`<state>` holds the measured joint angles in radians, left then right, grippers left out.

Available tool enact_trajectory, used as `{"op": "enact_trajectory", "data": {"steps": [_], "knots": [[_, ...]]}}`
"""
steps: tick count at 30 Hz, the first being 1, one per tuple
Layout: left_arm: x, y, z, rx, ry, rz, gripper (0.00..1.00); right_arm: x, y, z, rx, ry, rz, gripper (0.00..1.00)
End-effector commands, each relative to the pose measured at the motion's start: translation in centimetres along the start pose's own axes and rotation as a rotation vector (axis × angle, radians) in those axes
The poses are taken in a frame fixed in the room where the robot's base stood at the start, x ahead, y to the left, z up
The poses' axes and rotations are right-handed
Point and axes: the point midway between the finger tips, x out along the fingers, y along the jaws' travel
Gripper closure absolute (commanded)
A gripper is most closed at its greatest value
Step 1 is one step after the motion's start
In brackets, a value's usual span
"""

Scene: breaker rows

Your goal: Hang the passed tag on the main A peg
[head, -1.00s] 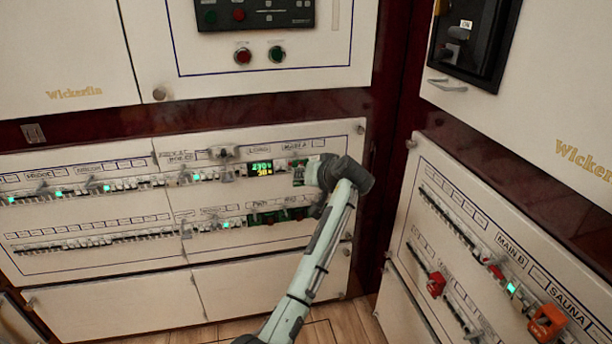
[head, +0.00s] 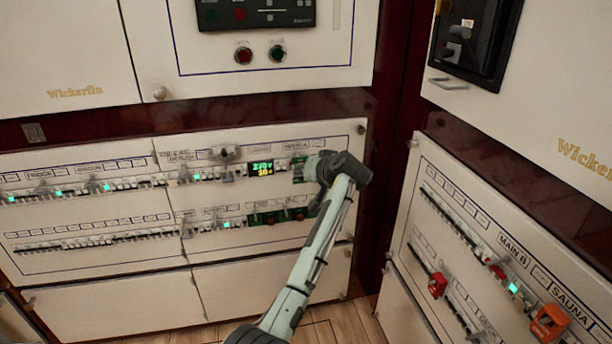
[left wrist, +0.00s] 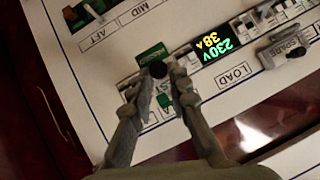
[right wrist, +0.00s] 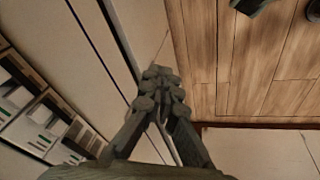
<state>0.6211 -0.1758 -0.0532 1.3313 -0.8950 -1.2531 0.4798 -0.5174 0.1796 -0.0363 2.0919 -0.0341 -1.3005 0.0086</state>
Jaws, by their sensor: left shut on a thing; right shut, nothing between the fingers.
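In the left wrist view a green tag (left wrist: 152,55) is at the tips of my left gripper (left wrist: 158,72), which is shut on it. The tag lies close against the white panel, beside the lit 230V 38A display (left wrist: 216,45). A dark round end (left wrist: 158,69) shows between the fingertips; I cannot tell whether the tag is around a peg. In the head view my left arm reaches the right end of the upper breaker row, with green (head: 298,170) beside the gripper. The main A peg is not clearly visible. My right gripper (right wrist: 160,78) is shut and empty.
The upper breaker row has a lit display (head: 261,168) and a grey knob (head: 225,153). A second breaker row runs below. The right-hand panel carries an orange device (head: 548,323) and a red one (head: 438,285). Wooden floor (right wrist: 245,60) shows near my right gripper.

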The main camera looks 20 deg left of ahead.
Motion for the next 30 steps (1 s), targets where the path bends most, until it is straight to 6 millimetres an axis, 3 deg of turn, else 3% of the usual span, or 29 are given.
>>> {"op": "enact_trajectory", "data": {"steps": [11, 12, 18, 26, 30], "knots": [[0.8, -0.1, -0.6, -0.001, 0.001, 0.000, 0.99, 0.3, -0.1, 0.1, 0.000, 0.000, 0.000, 1.00], [0.8, 0.0, -0.6, -0.001, 0.000, 0.000, 0.80, 0.3, 0.0, 0.1, 0.000, 0.000, 0.000, 1.00], [0.8, -0.1, -0.6, -0.001, 0.000, 0.000, 0.59, 0.2, 0.0, 0.1, 0.000, 0.000, 0.000, 1.00], [0.7, 0.0, -0.5, -0.001, 0.000, 0.000, 0.59, 0.2, 0.0, 0.1, 0.000, 0.000, 0.000, 1.00], [-0.3, 0.0, -0.6, -0.001, 0.001, 0.001, 0.59, 0.2, 0.0, 0.1, 0.000, 0.000, 0.000, 1.00]]}}
